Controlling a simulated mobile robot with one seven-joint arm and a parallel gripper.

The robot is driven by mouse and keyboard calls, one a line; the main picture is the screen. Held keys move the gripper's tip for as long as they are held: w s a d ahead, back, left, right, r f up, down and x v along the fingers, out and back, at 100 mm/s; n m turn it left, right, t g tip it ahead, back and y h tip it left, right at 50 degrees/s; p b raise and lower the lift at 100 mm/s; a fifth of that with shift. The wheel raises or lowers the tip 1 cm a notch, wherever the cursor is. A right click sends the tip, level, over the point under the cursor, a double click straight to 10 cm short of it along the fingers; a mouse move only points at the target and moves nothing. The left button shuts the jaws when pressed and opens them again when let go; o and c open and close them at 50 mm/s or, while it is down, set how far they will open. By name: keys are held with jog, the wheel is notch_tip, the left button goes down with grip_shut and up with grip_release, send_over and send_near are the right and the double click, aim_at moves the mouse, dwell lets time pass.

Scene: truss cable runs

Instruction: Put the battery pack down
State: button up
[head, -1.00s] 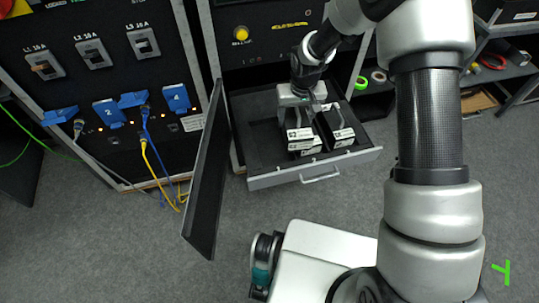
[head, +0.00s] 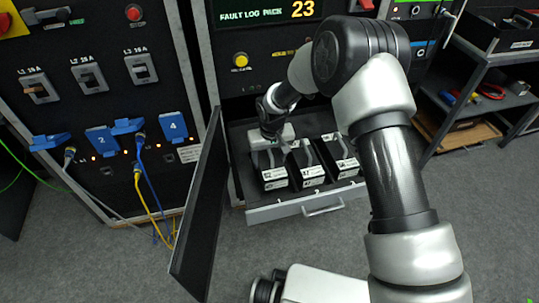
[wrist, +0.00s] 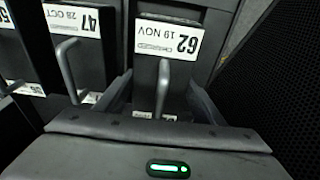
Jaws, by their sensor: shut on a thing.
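The battery pack (head: 275,179), a dark block with a white label and a grey handle, is at the left of the open drawer (head: 282,210). In the wrist view its label reads "62 19 NOV" upside down on the pack (wrist: 176,62). My gripper (head: 276,148) is above the pack and shut on its handle. In the wrist view the handle stands between the two fingers of my gripper (wrist: 161,92). The pack looks upright and about level with the others. I cannot tell whether its base touches the drawer floor.
Two similar packs, a middle one (head: 312,175) and a right one (head: 347,167), stand to the right in the drawer. An open dark door panel (head: 197,205) stands left of the drawer. A cabinet with cables and blue plugs (head: 102,140) is farther left.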

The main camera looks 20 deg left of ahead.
aim_at(269, 166)
jog(key=shift+w+f+b, duration=0.1)
jog(key=shift+f+b, duration=0.2)
jog(key=shift+f, duration=1.2)
jog(key=shift+f, duration=0.1)
jog(key=o, duration=2.1)
jog(key=shift+f, duration=0.15)
jog(key=shift+c, duration=0.2)
jog(key=shift+s+a+r, duration=0.1)
jog(key=shift+s+r, duration=0.1)
jog(key=shift+r, duration=0.25)
jog(key=r, duration=0.3)
jog(key=s+r+p, duration=0.1)
jog(key=r, duration=0.3)
jog(key=d+r+p, duration=0.1)
jog(key=r, duration=0.3)
jog(key=shift+s+d+r, duration=0.1)
jog(key=shift+s+r, duration=0.05)
jog(key=shift+s, duration=0.05)
